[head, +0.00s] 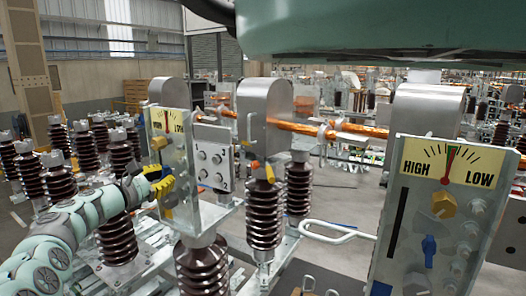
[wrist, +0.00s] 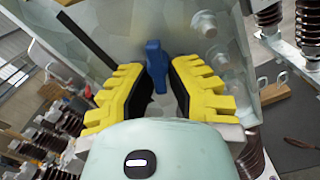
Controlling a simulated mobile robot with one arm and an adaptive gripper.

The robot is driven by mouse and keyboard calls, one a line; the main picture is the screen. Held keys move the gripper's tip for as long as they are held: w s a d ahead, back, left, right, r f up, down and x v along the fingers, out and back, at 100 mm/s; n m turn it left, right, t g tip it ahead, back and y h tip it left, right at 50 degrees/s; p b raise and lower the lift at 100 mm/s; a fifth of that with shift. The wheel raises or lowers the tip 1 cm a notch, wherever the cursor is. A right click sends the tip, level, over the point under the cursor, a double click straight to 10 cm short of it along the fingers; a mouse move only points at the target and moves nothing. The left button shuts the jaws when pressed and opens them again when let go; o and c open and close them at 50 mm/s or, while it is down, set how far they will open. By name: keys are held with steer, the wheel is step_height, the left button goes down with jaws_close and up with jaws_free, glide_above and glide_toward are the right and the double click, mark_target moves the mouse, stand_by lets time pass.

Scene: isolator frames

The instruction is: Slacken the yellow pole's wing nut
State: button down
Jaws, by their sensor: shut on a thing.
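My gripper (head: 163,188) is at the front of the left grey panel box, and its yellow-padded fingers face the panel. In the wrist view my gripper (wrist: 159,85) has its two fingers on either side of a blue wing nut (wrist: 156,62) and is shut on it. The nut's top stands out beyond the fingertips; its lower part is hidden between them. The left panel (head: 182,165) carries a yellow HIGH/LOW gauge (head: 178,121) and a brass knob (head: 158,143).
A second panel (head: 400,190) at the right has its own HIGH/LOW gauge, brass knob and blue wing nut (head: 429,250). Brown ribbed insulators (head: 263,215) stand close by. A bent white handle (head: 335,232) sticks out in front. Copper bars (head: 300,126) run behind.

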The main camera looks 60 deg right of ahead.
steer(key=c, duration=0.9)
jaws_free()
steer(key=shift+o, duration=0.2)
steer(key=a, duration=0.6)
steer(key=shift+s+a+r, duration=0.15)
steer(key=shift+s+r, duration=0.05)
steer(key=shift+s, duration=0.1)
glide_toward(161, 177)
steer(key=shift+a+f, duration=0.1)
steer(key=shift+a, duration=0.5)
